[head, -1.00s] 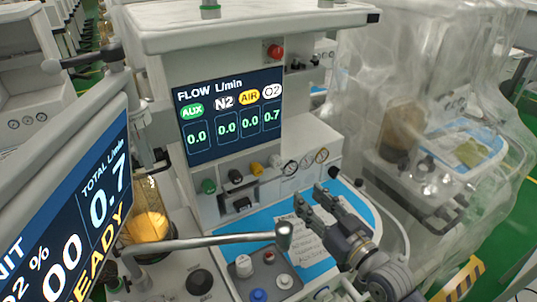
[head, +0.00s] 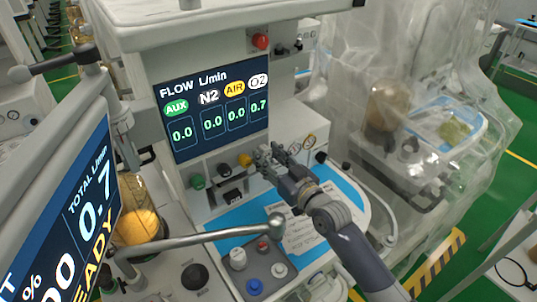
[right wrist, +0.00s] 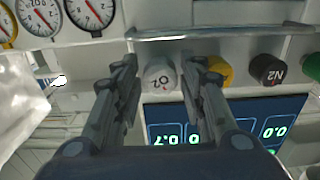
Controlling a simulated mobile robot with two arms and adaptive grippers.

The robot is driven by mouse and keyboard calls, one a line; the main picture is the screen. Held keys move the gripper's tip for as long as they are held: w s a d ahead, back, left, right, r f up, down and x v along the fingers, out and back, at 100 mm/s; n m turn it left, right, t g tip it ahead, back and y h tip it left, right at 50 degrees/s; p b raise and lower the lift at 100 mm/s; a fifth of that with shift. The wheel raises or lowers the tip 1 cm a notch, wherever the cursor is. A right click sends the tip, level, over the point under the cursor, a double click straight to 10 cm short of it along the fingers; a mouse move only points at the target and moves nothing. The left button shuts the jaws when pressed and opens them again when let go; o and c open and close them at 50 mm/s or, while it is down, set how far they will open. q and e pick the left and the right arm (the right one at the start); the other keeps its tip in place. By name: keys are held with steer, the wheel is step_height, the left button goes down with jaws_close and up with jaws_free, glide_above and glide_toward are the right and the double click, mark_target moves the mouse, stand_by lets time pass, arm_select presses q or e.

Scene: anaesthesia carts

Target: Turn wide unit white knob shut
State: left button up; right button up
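The white knob (right wrist: 160,78), marked O2, shows in the right wrist view on the unit's front, between my right gripper's fingers. My right gripper (right wrist: 163,90) is open, with one finger on each side of the knob. I cannot tell whether the fingers touch it. In the head view my right gripper (head: 267,158) reaches the knob row just right of the yellow knob (head: 245,160) and hides the white knob. The flow display (head: 215,115) reads 0.7 under O2 and 0.0 under AUX, N2 and AIR. My left gripper is not in view.
The black N2 knob (right wrist: 268,70) and the green knob (head: 197,182) stand in the same row. A metal bar (head: 200,240) crosses in front. A blue worktop (head: 235,218) lies below.

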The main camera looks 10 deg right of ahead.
steer(key=shift+w+a, duration=0.1)
steer(key=shift+w, duration=0.1)
steer(key=shift+c, duration=0.6)
steer(key=c, duration=0.7)
steer(key=shift+r+m+p, duration=0.1)
steer(key=shift+m+p, duration=0.5)
steer(key=shift+m, duration=0.5)
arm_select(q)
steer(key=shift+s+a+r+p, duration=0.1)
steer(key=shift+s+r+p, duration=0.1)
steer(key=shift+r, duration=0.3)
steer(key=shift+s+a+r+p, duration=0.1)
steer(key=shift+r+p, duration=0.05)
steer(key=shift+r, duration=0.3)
arm_select(e)
steer(key=shift+o, duration=0.2)
steer(key=m, duration=0.3)
steer(key=o, duration=0.8)
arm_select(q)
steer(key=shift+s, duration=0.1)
